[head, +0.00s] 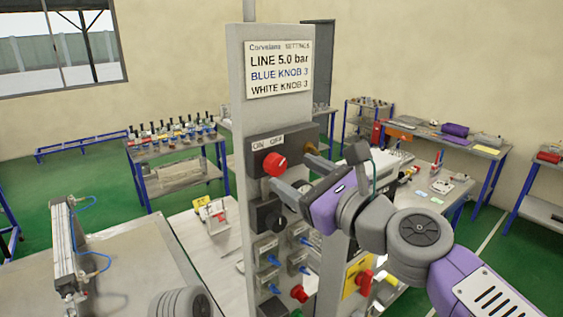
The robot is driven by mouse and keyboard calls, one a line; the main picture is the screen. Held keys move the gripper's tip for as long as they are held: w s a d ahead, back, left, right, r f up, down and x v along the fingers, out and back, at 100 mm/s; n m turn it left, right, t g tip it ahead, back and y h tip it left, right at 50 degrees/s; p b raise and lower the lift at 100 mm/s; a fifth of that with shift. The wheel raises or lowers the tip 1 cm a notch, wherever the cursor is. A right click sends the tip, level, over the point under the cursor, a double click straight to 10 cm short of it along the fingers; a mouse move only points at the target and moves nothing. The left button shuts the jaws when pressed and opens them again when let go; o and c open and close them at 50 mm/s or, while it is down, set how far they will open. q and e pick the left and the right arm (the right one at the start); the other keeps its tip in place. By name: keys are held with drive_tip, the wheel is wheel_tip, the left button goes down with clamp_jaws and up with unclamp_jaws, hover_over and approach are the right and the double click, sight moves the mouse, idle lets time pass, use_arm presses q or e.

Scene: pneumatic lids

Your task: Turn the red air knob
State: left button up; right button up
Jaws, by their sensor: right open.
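A round red knob (274,164) with a white mark sits on a dark box labelled ON and OFF, on the upright grey panel (238,95). My right gripper (289,167) is open, its two fingers pointing at the panel. One fingertip is to the upper right of the red knob, the other just below it. I cannot tell whether either touches the knob. A black knob (270,217) is below, partly behind the gripper. A sign (279,69) above reads LINE 5.0 bar, BLUE KNOB 3, WHITE KNOB 3. My left gripper is not in view.
Several blue-levered switches (270,259) and a small red knob (299,293) are lower on the panel. A red handle on a yellow plate (352,281) is right of them. A bench with a metal cylinder (65,245) stands left. Shelves and tables line the back.

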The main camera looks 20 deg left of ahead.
sight(278, 164)
drive_tip(key=shift+x, duration=2.75)
drive_tip(key=c, duration=1.1)
drive_tip(key=shift+o, duration=0.2)
